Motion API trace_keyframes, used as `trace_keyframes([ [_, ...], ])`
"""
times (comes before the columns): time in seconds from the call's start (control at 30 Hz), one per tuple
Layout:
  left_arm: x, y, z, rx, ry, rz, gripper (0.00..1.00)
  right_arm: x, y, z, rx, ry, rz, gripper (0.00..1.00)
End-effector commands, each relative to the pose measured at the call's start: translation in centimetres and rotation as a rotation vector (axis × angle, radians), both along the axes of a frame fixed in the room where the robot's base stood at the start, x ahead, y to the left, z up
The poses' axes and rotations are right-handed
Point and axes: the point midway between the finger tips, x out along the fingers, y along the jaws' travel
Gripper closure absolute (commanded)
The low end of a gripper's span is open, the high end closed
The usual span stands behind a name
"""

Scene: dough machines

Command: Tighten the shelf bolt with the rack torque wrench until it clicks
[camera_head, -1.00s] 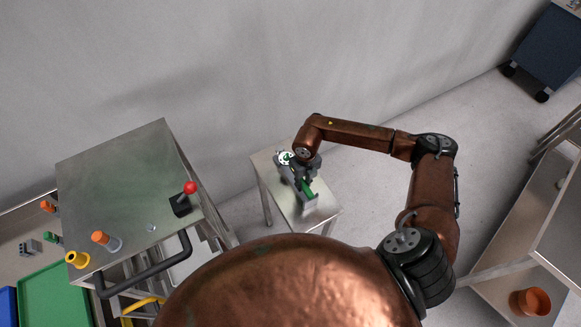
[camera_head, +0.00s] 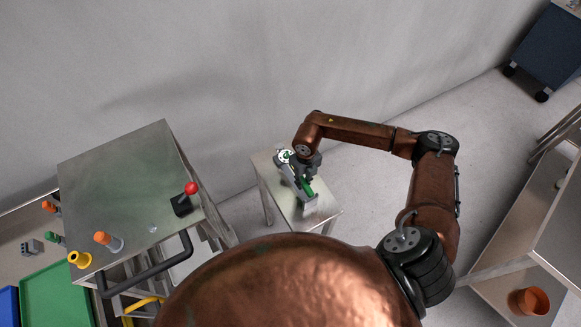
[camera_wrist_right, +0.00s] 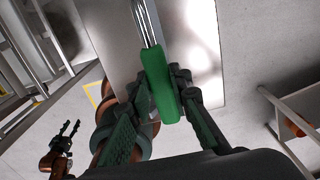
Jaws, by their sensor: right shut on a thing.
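The torque wrench has a green handle (camera_wrist_right: 160,85) and a silver shaft (camera_wrist_right: 147,22) that runs up out of the top of the right wrist view. My right gripper (camera_wrist_right: 156,76) is shut on the green handle. In the head view my right gripper (camera_head: 307,174) is low over a small steel table (camera_head: 264,170), with green (camera_head: 309,189) showing beside it. My left gripper (camera_wrist_right: 70,128) shows small at the lower left of the right wrist view, its fingers apart and empty. The wrench's far end is out of view in the wrist view. I cannot make out the shelf bolt.
A grey fixture with a round white-and-green face (camera_head: 284,156) is at the small table's far end, close to my right gripper. A larger steel table (camera_head: 120,170) at left carries a black box with a red knob (camera_head: 191,188). An orange pot (camera_head: 531,301) sits at lower right.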

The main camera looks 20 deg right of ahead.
Motion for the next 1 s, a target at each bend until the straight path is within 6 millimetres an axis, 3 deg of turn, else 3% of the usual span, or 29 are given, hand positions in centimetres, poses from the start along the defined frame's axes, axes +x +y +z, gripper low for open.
trace_keyframes([
  [1.0, 0.1, 0.0, 2.4, 0.000, -0.002, 0.000, 0.60, 0.1, 0.0, 4.9, 0.001, -0.002, 0.001, 1.00],
])
